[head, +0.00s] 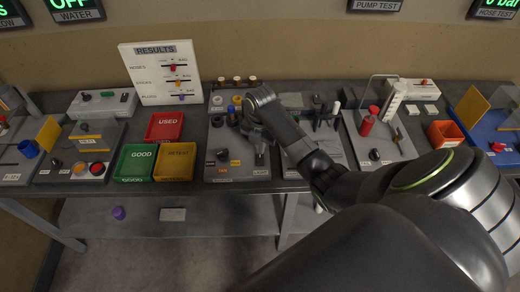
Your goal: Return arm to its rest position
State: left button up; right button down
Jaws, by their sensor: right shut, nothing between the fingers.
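My right arm reaches in from the right across the long grey table (90,195). My right gripper (260,160) points down over the grey panel in the middle of the table. Its fingers are small and dark here, and they look shut with nothing held. I cannot tell whether the fingertips touch the panel. My left arm and left gripper are not in view.
Left of the gripper are red (164,126), green (135,162) and yellow (175,162) trays and a RESULTS board (160,72). Right are a red cylinder (368,122) and an orange bin (445,134). A purple item (118,213) lies on the lower shelf.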

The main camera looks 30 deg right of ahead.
jog(key=shift+r+p, duration=0.35)
jog(key=shift+r, duration=0.25)
